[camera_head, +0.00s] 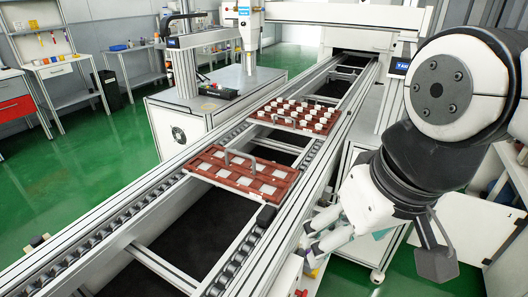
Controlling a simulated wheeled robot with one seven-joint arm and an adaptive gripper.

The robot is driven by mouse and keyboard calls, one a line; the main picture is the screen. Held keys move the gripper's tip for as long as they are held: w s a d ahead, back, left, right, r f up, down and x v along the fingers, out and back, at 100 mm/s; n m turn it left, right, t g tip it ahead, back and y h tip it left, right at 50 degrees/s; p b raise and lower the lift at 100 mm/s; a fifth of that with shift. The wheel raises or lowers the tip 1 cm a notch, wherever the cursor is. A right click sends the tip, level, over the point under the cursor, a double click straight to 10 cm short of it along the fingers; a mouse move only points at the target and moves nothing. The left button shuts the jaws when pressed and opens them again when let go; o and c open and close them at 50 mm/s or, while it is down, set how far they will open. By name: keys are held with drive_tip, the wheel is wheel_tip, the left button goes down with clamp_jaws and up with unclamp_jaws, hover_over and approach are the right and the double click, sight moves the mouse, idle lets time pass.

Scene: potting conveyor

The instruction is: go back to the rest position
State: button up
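My arm comes in from the right edge. My gripper (312,243) hangs at its end, low and right of centre, beside the right rail of the conveyor. Its fingers look spread apart, with nothing seen between them. The fingertips are small and partly mixed with the background behind them. The gripper is apart from both trays on the conveyor.
The conveyor (135,228) runs diagonally. A near red-brown tray (207,168) has a handle and white squares; a farther tray (262,117) holds several small white pieces. A machine cabinet (176,133) stands left. A white cabinet (455,222) stands right. Green floor (70,165) is open at left.

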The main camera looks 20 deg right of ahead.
drive_tip(key=shift+s+d, duration=0.1)
drive_tip(key=shift+s, duration=0.05)
drive_tip(key=shift+t, duration=0.4)
wheel_tip(320, 180, up, 4)
drive_tip(key=p, duration=0.3)
drive_tip(key=shift+s, duration=0.1)
idle(0.5)
